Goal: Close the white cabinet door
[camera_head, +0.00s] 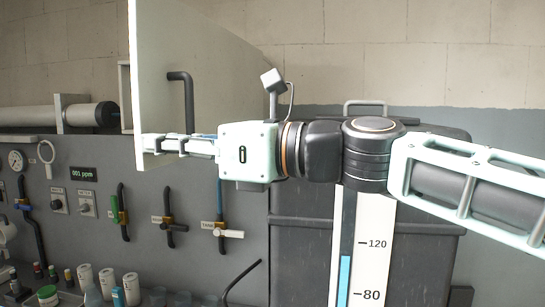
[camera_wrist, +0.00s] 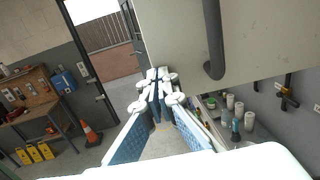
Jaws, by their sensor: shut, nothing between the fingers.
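The white cabinet door (camera_head: 222,75) stands open in the head view, its pale edge at the left and a dark bar handle (camera_head: 183,100) on its face. My gripper (camera_head: 150,144) is shut and empty. It lies across the lower part of the door, below the handle, with its fingertips near the door's left edge. In the wrist view the door (camera_wrist: 275,40) fills the upper right, with its handle (camera_wrist: 213,40) hanging down. My closed fingers (camera_wrist: 157,78) point past the door's lower left edge there. I cannot tell whether they touch the door. The cabinet's inside is mostly hidden.
A grey wall panel with valves (camera_head: 168,220) and a ppm display (camera_head: 84,174) is below the door. Bottles (camera_head: 108,283) stand on the bench at lower left. A dark bin-like box (camera_head: 300,240) is behind my arm. An orange cone (camera_wrist: 90,133) stands on the floor.

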